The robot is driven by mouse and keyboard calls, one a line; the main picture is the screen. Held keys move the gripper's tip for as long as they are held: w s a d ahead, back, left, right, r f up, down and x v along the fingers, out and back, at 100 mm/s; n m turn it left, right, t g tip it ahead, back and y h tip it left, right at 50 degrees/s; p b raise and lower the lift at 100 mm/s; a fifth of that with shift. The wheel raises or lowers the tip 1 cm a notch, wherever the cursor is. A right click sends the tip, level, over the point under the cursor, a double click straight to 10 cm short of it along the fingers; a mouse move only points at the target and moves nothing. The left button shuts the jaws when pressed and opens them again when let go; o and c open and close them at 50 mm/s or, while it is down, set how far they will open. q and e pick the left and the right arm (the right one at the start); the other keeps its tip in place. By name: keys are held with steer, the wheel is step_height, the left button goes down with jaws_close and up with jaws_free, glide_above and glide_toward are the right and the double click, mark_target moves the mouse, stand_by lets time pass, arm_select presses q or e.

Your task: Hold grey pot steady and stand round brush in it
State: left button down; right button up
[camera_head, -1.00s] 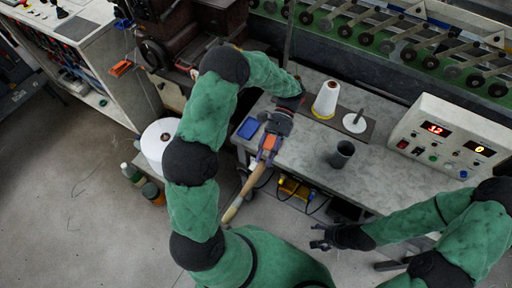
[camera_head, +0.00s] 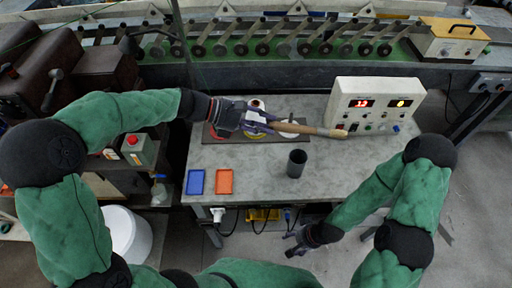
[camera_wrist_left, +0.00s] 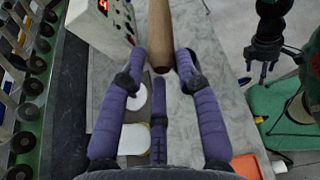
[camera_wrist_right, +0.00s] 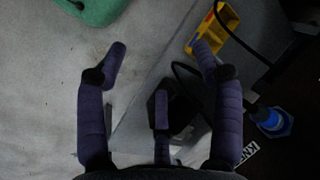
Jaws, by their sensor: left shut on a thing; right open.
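The grey pot (camera_head: 297,163) stands upright on the table, dark inside, with its mouth empty. The round brush (camera_head: 305,129) is long, with a wooden handle, and lies roughly level in the air above the table's back part. My left gripper (camera_head: 268,124) is shut on the brush near its left end. The brush points right, its pale end near the control box. In the left wrist view the brush (camera_wrist_left: 160,35) runs away between the fingers. My right gripper (camera_head: 290,244) is open and empty, below the table's front edge; its spread fingers show in the right wrist view (camera_wrist_right: 160,65).
A control box (camera_head: 373,105) with red displays stands at the table's back right. Blue (camera_head: 195,182) and orange (camera_head: 225,181) trays lie at the front left. A white cone (camera_head: 257,104) is partly hidden behind my left gripper. Tabletop around the pot is clear.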

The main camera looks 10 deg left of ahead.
steer(key=o, duration=0.6)
steer(key=shift+a, duration=0.15)
steer(key=shift+c, duration=0.2)
steer(key=d+r+n+g+y, duration=0.25)
steer(key=r+g, duration=0.35)
steer(key=r, duration=0.3)
steer(key=d+r+n+g+y, duration=0.1)
steer(key=d+r+g+y, duration=0.15)
steer(key=r+g, duration=0.5)
steer(key=m+t+y, duration=0.4)
steer(key=m+t, duration=0.5)
steer(key=m, duration=0.7)
glide_toward(297, 166)
steer(key=a+f, duration=0.2)
steer(key=a, duration=0.1)
steer(key=a+f, duration=0.2)
steer(key=s+a+f, duration=0.1)
steer(key=a+f, duration=0.1)
steer(key=a, duration=0.1)
steer(key=shift+a+f, duration=0.3)
steer(key=shift+f, duration=0.05)
